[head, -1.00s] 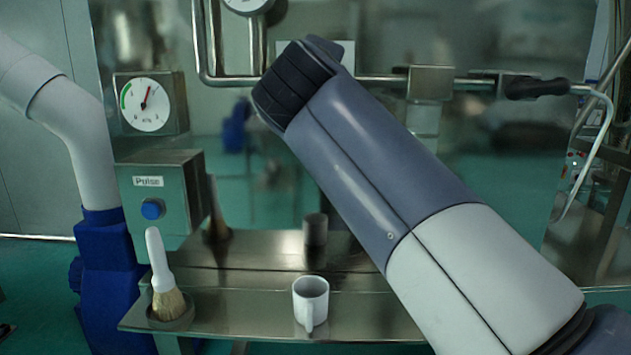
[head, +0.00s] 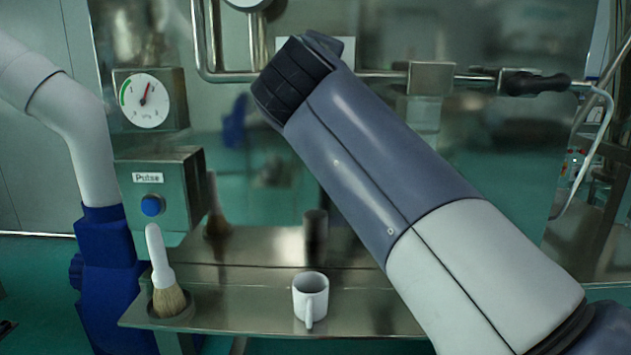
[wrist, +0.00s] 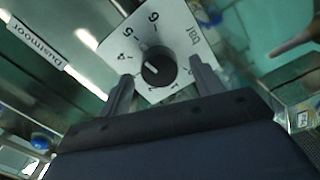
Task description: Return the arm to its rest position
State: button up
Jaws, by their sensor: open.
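My arm crosses the head view from the lower right to the upper middle, and its bent joint (head: 290,82) is in front of the steel panel. My gripper is out of sight in the head view. In the wrist view my gripper (wrist: 163,88) is open, with its two dark fingers apart and nothing held between them. Beyond the fingertips is a black round knob (wrist: 158,66) on a white scale plate (wrist: 122,42) marked with numbers and "bar". The knob shows between the fingers; I cannot tell how far off it is.
A steel shelf (head: 255,312) carries a white mug (head: 311,297) and a brush (head: 160,262) standing in a round holder. Behind are a Pulse box with a blue button (head: 151,206), a gauge (head: 146,101) and a horizontal pipe (head: 385,77). A white-and-blue pipe (head: 85,140) stands left.

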jog(key=s+b, duration=0.1)
jog(key=s, duration=0.6)
jog(key=w+p, duration=0.2)
jog(key=w, duration=0.8)
jog(key=shift+w+d+r, duration=0.1)
jog(key=shift+w, duration=0.15)
jog(key=n+p, duration=0.2)
jog(key=shift+s+r+n, duration=0.2)
jog(key=shift+s+n, duration=0.1)
jog(key=n+p, duration=0.3)
jog(key=shift+n, duration=0.3)
jog(key=n+p, duration=0.3)
jog(key=n, duration=0.1)
jog(key=n+p, duration=0.5)
jog(key=n, duration=0.1)
jog(key=shift+n, duration=0.3)
jog(key=n+p, duration=0.2)
jog(key=n, duration=0.1)
jog(key=shift+f+p, duration=0.15)
jog(key=shift+p, duration=0.2)
jog(key=shift+f+n, duration=0.1)
jog(key=shift+n, duration=0.2)
